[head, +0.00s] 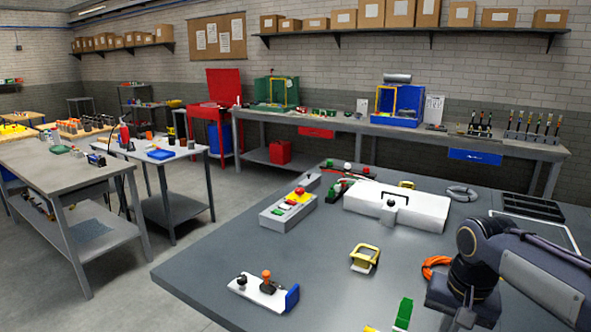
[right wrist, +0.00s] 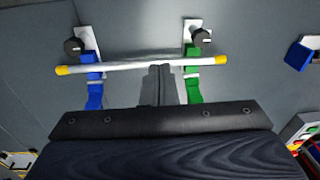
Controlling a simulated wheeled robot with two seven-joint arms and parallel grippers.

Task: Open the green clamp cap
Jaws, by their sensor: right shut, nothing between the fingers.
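The green clamp cap (head: 403,313) stands up at the bottom of the head view. In the right wrist view the green cap (right wrist: 193,88) is on a white bracket with a black knob (right wrist: 200,38). A similar clamp with a blue cap (right wrist: 94,92) is to its left. A white rod with yellow ends (right wrist: 140,66) lies across both clamps. My right gripper (right wrist: 161,72) is shut and empty, between the two caps and close to the rod; I cannot tell whether it touches. My left gripper is not in view.
On the grey table (head: 230,260) are a white plate with a blue block (head: 262,292), a yellow-framed part (head: 365,258), a button box (head: 288,208), a white case (head: 397,208) and an orange cable (head: 436,266). The table's middle left is clear.

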